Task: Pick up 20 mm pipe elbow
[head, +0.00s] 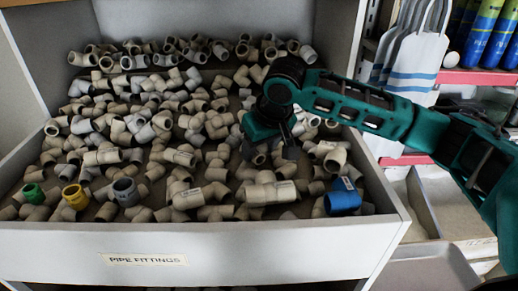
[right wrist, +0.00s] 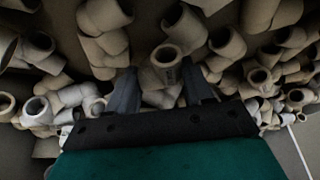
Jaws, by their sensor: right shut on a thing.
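My right gripper (head: 270,152) reaches down into the drawer of fittings, right of its middle. In the right wrist view its two dark fingers (right wrist: 161,90) are shut on a pale grey pipe fitting (right wrist: 165,58), which looks like an elbow with its round opening facing the camera and small dark print on it. Other fittings crowd around it, and I cannot tell whether it is clear of them. Its size cannot be read. In the head view the gripper hides it. My left gripper is not in view.
The white drawer (head: 190,262) labelled PIPE FITTINGS is full of similar beige-grey fittings. A green fitting (head: 33,193), a yellow one (head: 75,196) and a blue one (head: 343,202) lie near its front wall. Blue tubes (head: 484,32) stand on a shelf at the right.

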